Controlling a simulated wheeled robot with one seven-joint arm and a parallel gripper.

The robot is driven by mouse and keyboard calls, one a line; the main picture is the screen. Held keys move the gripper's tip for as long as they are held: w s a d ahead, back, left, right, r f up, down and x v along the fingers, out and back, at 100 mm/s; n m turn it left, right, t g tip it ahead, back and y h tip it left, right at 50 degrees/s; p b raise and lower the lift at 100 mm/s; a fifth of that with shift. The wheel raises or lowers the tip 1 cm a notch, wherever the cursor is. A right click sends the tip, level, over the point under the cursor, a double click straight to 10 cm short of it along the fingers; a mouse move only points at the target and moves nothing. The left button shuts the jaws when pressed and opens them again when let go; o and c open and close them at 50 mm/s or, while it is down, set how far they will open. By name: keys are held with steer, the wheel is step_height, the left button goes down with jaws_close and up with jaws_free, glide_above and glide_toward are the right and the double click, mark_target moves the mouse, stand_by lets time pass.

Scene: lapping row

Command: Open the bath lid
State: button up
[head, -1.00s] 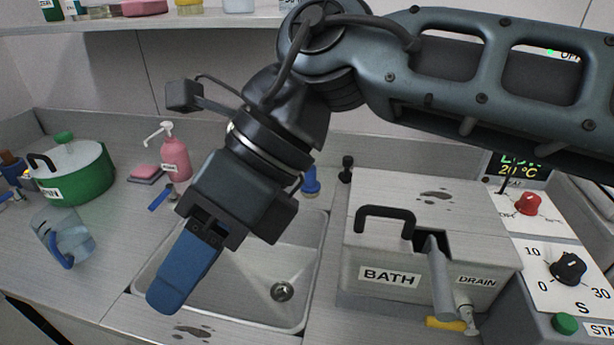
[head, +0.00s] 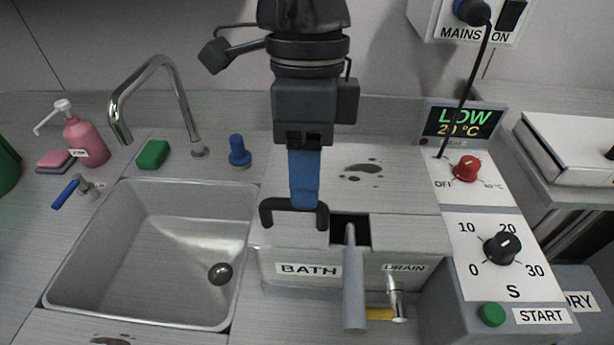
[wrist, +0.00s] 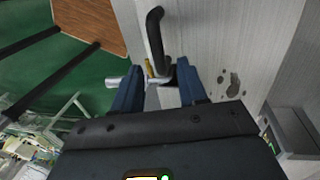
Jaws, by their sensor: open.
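The bath (head: 290,268) is a grey box with BATH and DRAIN labels in the head view. Its grey lid (head: 400,185) lies flat and shut on top, with dark stains. A black bar handle (head: 267,213) rises near the lid's front left edge. My gripper (head: 304,204) points down just above and behind the handle, its blue fingers overlapping it in the head view. In the wrist view my gripper (wrist: 157,82) is open, with two blue fingers apart and the black handle (wrist: 155,38) beyond and between them. I cannot tell whether they touch.
A sink (head: 140,250) with a tall tap (head: 165,75) is at left. A grey lever (head: 354,280) projects from the slot at the bath's front. A control panel (head: 500,250) with a red knob, black dial and green START button stands close at right.

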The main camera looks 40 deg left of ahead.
steer(key=shift+s+f, duration=0.2)
steer(key=shift+f, duration=0.9)
jaws_close()
